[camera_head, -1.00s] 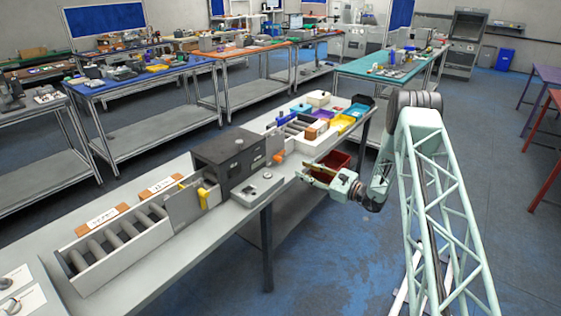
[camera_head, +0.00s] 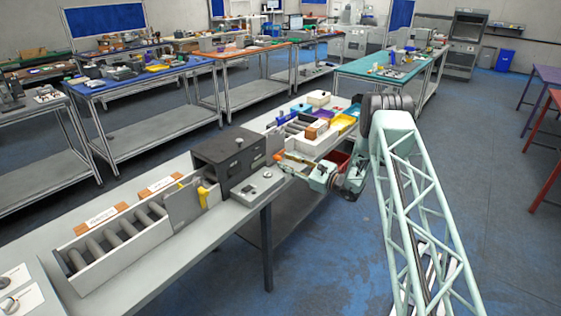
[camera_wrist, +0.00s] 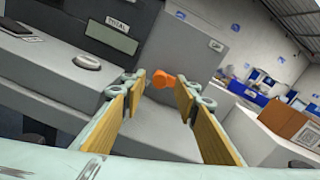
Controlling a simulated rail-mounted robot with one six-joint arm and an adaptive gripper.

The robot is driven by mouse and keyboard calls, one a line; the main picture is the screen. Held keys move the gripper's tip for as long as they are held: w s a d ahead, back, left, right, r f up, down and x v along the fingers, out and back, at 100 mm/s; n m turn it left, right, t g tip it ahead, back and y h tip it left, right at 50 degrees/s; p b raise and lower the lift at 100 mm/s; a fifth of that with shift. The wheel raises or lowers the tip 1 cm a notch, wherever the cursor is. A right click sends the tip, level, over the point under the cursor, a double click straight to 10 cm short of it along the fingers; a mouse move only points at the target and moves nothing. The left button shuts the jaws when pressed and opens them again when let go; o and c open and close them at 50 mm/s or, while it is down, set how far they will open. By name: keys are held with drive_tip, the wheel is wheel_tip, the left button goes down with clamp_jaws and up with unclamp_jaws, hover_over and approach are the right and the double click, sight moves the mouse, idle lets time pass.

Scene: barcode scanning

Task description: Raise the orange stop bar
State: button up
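The orange stop bar (camera_head: 279,156) sits at the right end of the dark scanner box on the bench, partly hidden by my gripper in the head view. In the wrist view its rounded orange end (camera_wrist: 162,79) shows against a grey plate, between and beyond my fingertips. My gripper (camera_wrist: 160,88) is open, with its tan-padded fingers to either side of the bar's line and nothing held. In the head view my gripper (camera_head: 283,164) is close to the bar; I cannot tell whether it touches.
The dark scanner box (camera_head: 230,156) stands left of the bar, with a grey control panel (camera_head: 257,187) in front. A yellow bar (camera_head: 203,197) is on the left gate by the rollers (camera_head: 115,237). Coloured bins (camera_head: 335,125) and a white roller tray lie to the right.

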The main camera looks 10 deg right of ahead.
sight(281, 159)
drive_tip(key=shift+x, duration=1.8)
drive_tip(key=shift+c, duration=0.7)
clamp_jaws()
